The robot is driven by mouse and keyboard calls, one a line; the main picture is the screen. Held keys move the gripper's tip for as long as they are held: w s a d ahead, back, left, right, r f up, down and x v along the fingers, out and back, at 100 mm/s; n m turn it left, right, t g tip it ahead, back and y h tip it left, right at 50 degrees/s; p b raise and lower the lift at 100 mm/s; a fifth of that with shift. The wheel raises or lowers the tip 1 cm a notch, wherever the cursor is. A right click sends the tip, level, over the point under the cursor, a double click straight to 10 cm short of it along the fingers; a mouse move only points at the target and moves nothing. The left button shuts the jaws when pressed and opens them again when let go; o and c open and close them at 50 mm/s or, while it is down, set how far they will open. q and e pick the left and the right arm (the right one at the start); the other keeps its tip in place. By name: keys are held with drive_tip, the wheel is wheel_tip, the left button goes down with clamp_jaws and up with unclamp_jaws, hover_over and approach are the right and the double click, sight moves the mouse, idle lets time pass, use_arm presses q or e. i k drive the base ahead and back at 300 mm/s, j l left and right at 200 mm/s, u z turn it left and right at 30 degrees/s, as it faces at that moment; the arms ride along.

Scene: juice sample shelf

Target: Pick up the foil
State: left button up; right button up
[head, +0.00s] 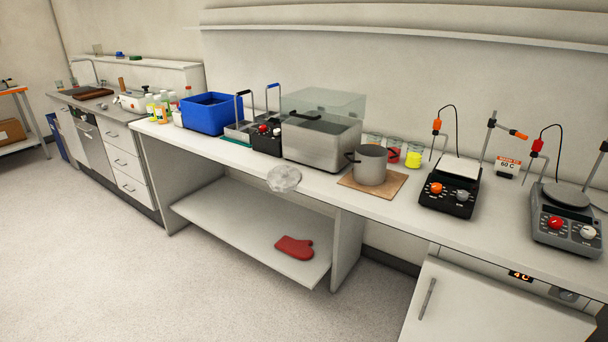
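A crumpled, silvery, roughly round piece that looks like the foil (284,178) is at the front edge of the white counter (330,198), left of the steel pot. Its lower part overlaps the counter's front edge in the picture. I cannot tell whether it lies flat on the counter or hangs over the edge. Neither of my grippers is in view.
The steel pot (370,166) stands on a brown board (345,181) to the right. A steel water bath (320,147) with a clear lid stands behind the foil. A red mitt (294,247) lies on the lower shelf (235,222). The floor in front is clear.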

sight(284, 179)
drive_tip(key=i+j+z, duration=0.15)
drive_tip(key=i+z, duration=0.25)
drive_tip(key=i, duration=0.15)
drive_tip(key=i+j+z, duration=0.35)
drive_tip(key=i, duration=0.15)
drive_tip(key=i+j+z, duration=0.4)
drive_tip(key=i, duration=0.1)
